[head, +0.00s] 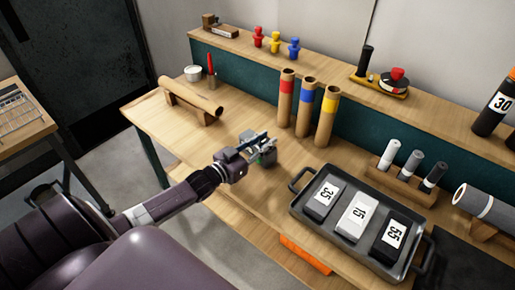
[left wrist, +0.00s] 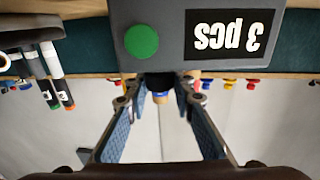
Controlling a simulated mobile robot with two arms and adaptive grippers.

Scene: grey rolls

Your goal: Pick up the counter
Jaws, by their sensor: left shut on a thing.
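The counter is a small dark grey box with a green round button and a display reading "3 pcs". It fills the top of the left wrist view (left wrist: 160,12), where the picture is upside down. In the head view the counter (head: 268,158) is small and partly hidden by my left gripper (head: 258,144). My left gripper, also in the left wrist view (left wrist: 160,88), is shut on the counter, with its blue-padded fingers converging at the counter's edge. I cannot tell whether the counter touches the bench. My right gripper is not in view.
A dark tray (head: 297,205) with boxes marked 35, 15 and 55 stands to the right. Three cardboard tubes (head: 306,105) with red, blue and yellow bands stand behind the gripper. A cardboard roll (head: 190,96) lies on a wooden stand at left. An orange item (head: 305,254) lies below the bench front.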

